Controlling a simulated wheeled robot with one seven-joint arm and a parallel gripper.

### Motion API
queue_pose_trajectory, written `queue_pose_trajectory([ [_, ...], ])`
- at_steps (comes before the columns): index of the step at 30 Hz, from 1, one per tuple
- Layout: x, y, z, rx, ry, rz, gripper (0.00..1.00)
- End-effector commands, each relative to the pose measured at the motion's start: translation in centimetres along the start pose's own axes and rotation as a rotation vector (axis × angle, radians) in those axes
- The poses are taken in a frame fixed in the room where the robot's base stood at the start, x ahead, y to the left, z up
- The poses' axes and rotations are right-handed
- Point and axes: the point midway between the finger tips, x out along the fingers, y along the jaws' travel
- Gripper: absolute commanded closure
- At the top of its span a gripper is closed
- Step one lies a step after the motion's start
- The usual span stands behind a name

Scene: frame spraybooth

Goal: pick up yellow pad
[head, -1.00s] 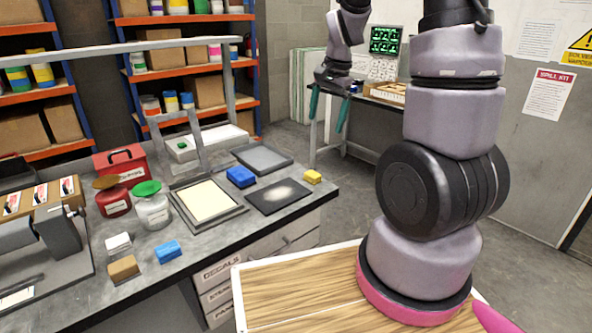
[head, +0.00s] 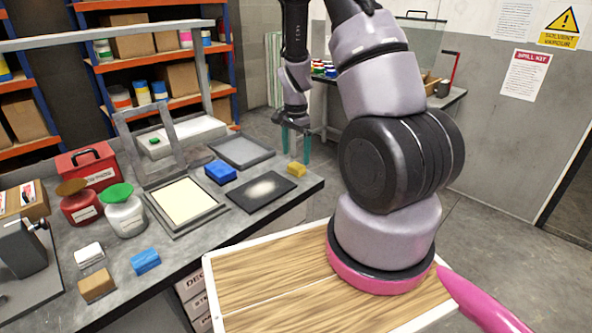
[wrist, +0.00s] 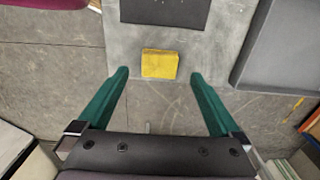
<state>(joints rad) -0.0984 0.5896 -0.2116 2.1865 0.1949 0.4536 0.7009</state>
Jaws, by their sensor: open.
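The yellow pad (head: 297,170) lies flat near the right end of the grey workbench. In the wrist view the yellow pad (wrist: 160,64) sits close to the bench's end edge, just ahead of the gap between the fingertips. My gripper (wrist: 158,74) is open and empty, its two green fingers on either side of that gap. In the head view my gripper (head: 298,160) hangs pointing down at the bench's right end, beyond the pad.
A black sheet with pale speckle (head: 262,192) lies beside the pad. A blue block (head: 220,172), a grey tray (head: 241,151) and a framed screen (head: 186,203) are further left. Floor beyond the bench end is open. A second table (head: 450,98) stands behind.

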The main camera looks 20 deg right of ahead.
Motion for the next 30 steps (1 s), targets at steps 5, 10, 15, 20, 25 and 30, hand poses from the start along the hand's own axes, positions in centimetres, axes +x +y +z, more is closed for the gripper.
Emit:
queue_pose_trajectory([
  [5, 2.9, 0.1, -0.2, 0.001, -0.002, 0.004, 0.0],
  [10, 4.2, 0.0, -0.2, 0.001, -0.001, 0.001, 0.0],
  [15, 4.3, 0.0, -0.2, 0.0, 0.0, 0.0, 0.0],
  [20, 4.2, 0.0, -0.2, 0.0, -0.001, 0.0, 0.46],
  [25, 4.2, 0.0, -0.2, 0.0, -0.001, 0.0, 0.86],
  [30, 4.1, 0.0, -0.2, 0.0, 0.0, 0.0, 0.86],
])
